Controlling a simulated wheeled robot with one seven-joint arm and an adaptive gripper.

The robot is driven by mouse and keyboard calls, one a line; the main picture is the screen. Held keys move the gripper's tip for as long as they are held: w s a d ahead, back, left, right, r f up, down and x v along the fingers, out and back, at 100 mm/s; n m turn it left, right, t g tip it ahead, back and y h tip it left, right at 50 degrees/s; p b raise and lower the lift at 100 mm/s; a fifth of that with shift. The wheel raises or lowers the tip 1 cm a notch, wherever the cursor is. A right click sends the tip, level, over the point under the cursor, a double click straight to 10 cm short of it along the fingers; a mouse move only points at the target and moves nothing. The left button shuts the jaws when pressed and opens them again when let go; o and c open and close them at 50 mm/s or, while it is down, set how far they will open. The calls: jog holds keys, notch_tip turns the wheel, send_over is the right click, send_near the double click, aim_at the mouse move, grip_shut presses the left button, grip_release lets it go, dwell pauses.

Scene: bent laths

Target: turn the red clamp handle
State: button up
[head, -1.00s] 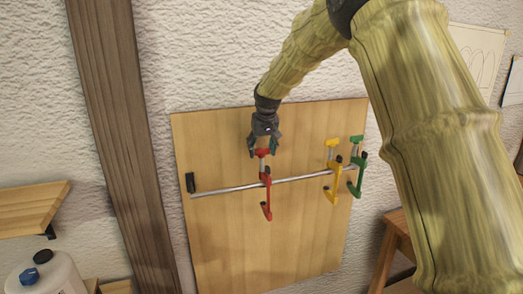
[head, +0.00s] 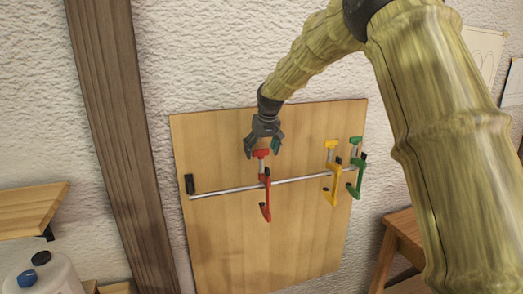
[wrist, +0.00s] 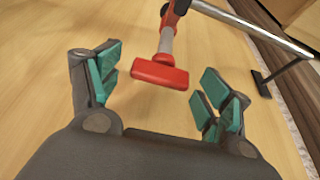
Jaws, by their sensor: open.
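The red clamp (head: 265,195) hangs on a metal bar in front of a wooden board. Its red T-shaped handle (wrist: 160,74) points up toward my gripper, on a grey spindle. My gripper (head: 262,148) is open just above the handle in the head view. In the wrist view my gripper (wrist: 162,88) has its teal-padded fingers spread wide, with the handle lying between and slightly beyond them. No finger visibly touches the handle.
The metal bar (head: 225,190) runs across the wooden board (head: 225,240). A yellow clamp (head: 331,185) and a green clamp (head: 356,175) hang to the right. A dark wooden post (head: 115,130) stands left of the board.

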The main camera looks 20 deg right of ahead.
jog(key=shift+r, duration=0.1)
jog(key=v, duration=1.1)
jog(key=shift+s+r, duration=0.25)
jog(key=shift+r, duration=0.1)
jog(key=shift+f, duration=0.1)
